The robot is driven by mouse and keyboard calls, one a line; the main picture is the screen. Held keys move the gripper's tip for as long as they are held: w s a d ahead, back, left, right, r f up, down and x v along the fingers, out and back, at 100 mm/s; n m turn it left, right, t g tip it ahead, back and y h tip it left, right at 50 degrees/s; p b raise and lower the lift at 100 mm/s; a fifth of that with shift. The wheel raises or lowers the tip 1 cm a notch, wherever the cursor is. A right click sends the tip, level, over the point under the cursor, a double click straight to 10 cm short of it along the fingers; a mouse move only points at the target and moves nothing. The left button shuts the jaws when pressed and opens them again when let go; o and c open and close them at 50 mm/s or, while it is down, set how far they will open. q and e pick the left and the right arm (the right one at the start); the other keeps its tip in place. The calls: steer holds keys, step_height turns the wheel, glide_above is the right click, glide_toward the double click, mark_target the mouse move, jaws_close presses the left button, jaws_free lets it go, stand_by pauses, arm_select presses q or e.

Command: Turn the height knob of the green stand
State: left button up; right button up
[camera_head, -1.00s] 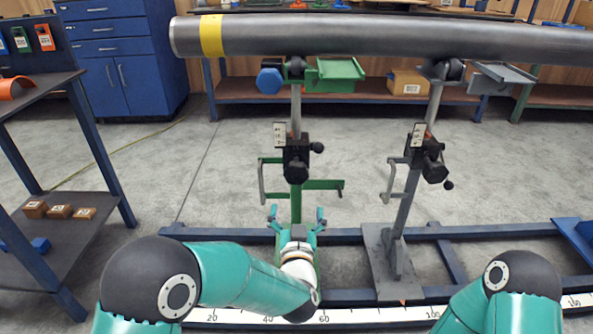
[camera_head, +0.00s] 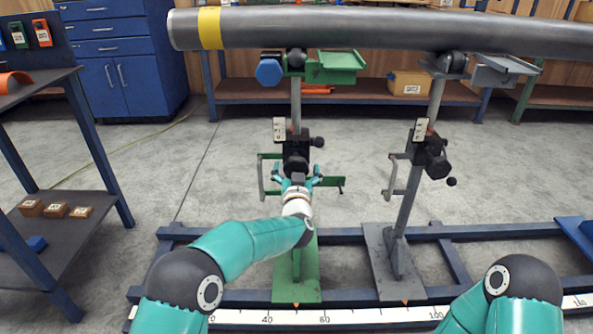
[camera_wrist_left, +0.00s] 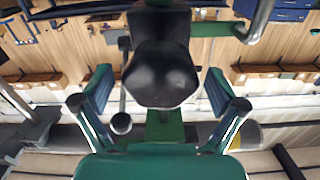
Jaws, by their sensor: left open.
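The green stand (camera_head: 296,280) stands on the blue frame and carries a pipe on its head. Its black height knob (camera_head: 296,163) sits on the black block partway up the post. My left gripper (camera_head: 297,173) is in front of this knob, with one finger on either side. In the left wrist view, the faceted black knob (camera_wrist_left: 160,75) shows large between the two open fingers of the left gripper (camera_wrist_left: 160,88). Gaps show between the knob and both fingers there. My right gripper is out of view; only part of my right arm shows at lower right.
The steel pipe (camera_head: 380,32) with a yellow band lies across the stands. A grey stand (camera_head: 395,250) with its own black knob is to the right. A small ball-ended lever (camera_head: 318,142) and a green crossbar with a hanging handle are close to the gripper.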

arm_select(q)
steer(key=shift+w, duration=0.15)
steer(key=c, duration=1.1)
steer(key=shift+c, duration=0.2)
steer(key=shift+n, duration=0.3)
